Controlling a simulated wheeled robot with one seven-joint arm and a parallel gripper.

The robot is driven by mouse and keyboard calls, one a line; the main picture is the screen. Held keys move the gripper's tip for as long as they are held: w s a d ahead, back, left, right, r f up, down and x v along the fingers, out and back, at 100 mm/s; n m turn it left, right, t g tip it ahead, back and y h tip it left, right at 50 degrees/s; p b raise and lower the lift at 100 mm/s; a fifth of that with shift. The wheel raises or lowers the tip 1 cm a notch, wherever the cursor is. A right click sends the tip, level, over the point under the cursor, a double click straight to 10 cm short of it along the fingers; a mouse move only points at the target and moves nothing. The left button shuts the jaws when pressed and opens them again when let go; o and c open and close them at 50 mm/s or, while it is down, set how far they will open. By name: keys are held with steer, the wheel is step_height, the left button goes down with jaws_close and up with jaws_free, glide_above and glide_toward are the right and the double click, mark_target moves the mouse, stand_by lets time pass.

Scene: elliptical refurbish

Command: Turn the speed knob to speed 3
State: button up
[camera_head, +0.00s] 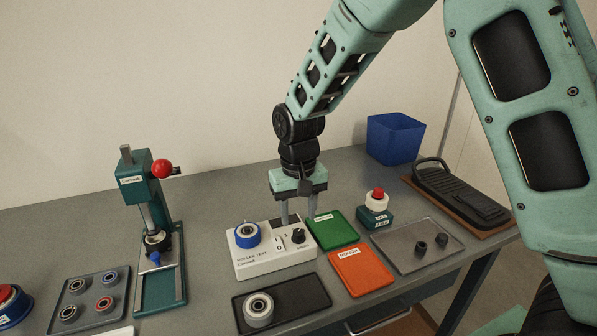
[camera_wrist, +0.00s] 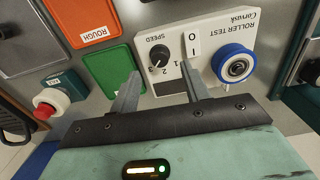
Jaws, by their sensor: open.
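The black speed knob (camera_head: 298,236) sits at the right end of the white roller tester (camera_head: 270,262). In the wrist view the knob (camera_wrist: 159,55) appears upside down beside the word SPEED, with numbers printed near it. I cannot clearly tell which number its pointer faces. My gripper (camera_head: 298,214) is open, with its two fingers pointing down just behind and above the knob. In the wrist view the fingers of my gripper (camera_wrist: 160,88) are spread apart below the knob, with nothing between them. The contact with the panel is not visible.
A white O/I switch (camera_wrist: 192,46) and a blue-rimmed roller (camera_head: 247,235) sit beside the knob. A green tray (camera_head: 333,230) and an orange ROUGH tray (camera_head: 361,270) lie right of the tester. A red-topped stop button (camera_head: 377,198) stands behind. A black tray (camera_head: 300,297) lies in front.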

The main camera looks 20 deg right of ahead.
mark_target(299, 231)
step_height(299, 231, up, 13)
steer(key=shift+b, duration=0.4)
